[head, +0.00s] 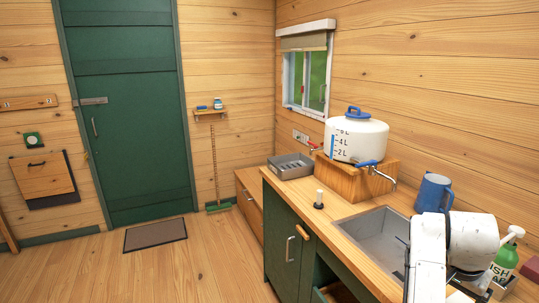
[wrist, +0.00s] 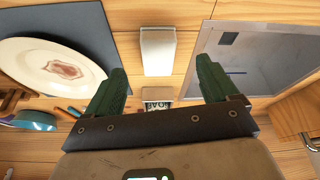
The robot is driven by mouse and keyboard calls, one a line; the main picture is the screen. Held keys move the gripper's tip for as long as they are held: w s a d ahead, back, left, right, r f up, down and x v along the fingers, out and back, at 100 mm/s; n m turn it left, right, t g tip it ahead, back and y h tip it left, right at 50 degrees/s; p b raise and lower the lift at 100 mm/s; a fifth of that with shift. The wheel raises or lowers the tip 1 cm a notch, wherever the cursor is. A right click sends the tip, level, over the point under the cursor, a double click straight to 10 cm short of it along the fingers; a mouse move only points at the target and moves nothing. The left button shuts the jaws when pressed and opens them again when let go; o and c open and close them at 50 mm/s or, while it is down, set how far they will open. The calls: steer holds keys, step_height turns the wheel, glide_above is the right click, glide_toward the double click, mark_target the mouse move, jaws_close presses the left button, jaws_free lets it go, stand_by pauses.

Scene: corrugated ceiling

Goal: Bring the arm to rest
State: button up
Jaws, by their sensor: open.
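My arm (head: 455,245) shows as white links at the lower right of the head view, in front of the counter's right part. In the wrist view my gripper (wrist: 159,86) has two green fingers spread well apart. The gap between them looks empty. A pale block-like thing (wrist: 157,50) stands beyond the gap, and I cannot tell its distance from the fingertips. In the head view the gripper is mostly hidden by the arm and the frame's edge.
The sink (head: 380,238) lies left of my arm; it also shows in the wrist view (wrist: 285,45). A blue mug (head: 434,192) and a green soap bottle (head: 505,262) stand close by. A white water tank (head: 355,140) stands behind. A plate (wrist: 50,68) lies left of the fingers.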

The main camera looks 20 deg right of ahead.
steer(key=s+a+f+n+t+y, duration=0.1)
steer(key=s+a+f+n, duration=0.35)
steer(key=a, duration=0.45)
steer(key=s+a+f+n+t+y, duration=0.2)
steer(key=s+a+f+n, duration=0.25)
steer(key=a, duration=0.45)
steer(key=s+a+f+n+t+y, duration=0.1)
steer(key=s+a+f+n, duration=0.35)
steer(key=a, duration=0.35)
steer(key=s+d+f+g, duration=0.1)
steer(key=s+f+g, duration=0.3)
steer(key=s, duration=0.5)
steer(key=shift+d+f, duration=0.2)
steer(key=shift+f, duration=0.5)
steer(key=shift+w, duration=0.1)
